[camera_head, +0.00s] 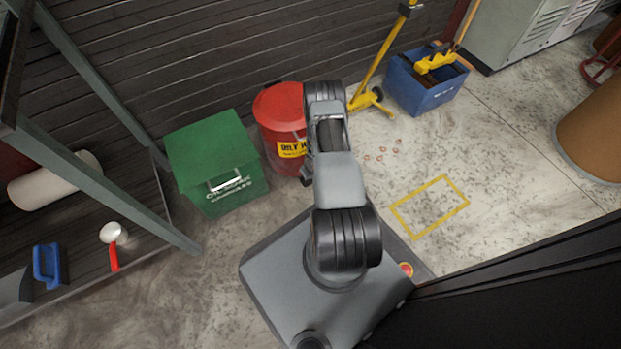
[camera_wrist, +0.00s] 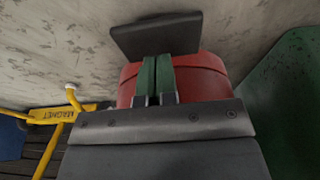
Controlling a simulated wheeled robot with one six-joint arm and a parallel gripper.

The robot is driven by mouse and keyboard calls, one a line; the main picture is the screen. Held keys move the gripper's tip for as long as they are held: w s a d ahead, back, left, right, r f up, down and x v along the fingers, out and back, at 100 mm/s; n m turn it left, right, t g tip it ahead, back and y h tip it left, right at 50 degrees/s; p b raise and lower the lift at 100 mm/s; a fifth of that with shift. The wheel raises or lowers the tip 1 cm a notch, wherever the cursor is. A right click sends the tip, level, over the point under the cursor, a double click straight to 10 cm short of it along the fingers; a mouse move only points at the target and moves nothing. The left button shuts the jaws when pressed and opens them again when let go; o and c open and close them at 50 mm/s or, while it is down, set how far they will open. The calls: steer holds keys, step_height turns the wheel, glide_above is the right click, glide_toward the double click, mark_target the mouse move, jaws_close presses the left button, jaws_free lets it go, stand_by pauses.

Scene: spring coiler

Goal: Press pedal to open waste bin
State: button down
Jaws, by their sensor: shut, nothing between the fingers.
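The red waste bin (camera_head: 276,112) with a yellow label stands against the dark slatted wall. Its lid looks shut, and my arm covers its right side in the head view. In the wrist view the red bin (camera_wrist: 205,75) is behind my gripper. A dark flat pedal (camera_wrist: 155,33) sticks out at its base over the floor. My gripper (camera_wrist: 157,58) is shut and empty, its green fingers pointing at the pedal. The fingertips overlap the pedal's near edge in the picture; I cannot tell whether they touch. My gripper is hidden in the head view.
A green lidded bin (camera_head: 213,160) stands close left of the red bin. A yellow magnet sweeper (camera_head: 372,98) and a blue bin (camera_head: 425,85) are to the right. Small rings (camera_head: 381,150) lie on the floor. A yellow floor outline (camera_head: 428,207) encloses clear floor. A shelf (camera_head: 100,235) stands left.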

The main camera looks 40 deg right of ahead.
steer(key=shift+f, duration=0.1)
steer(key=shift+f, duration=2.25)
steer(key=shift+r, duration=0.1)
steer(key=p+v, duration=0.2)
steer(key=v, duration=0.1)
steer(key=p+v, duration=0.3)
steer(key=shift+s+p, duration=0.25)
steer(key=shift+p, duration=0.1)
steer(key=shift+a, duration=0.1)
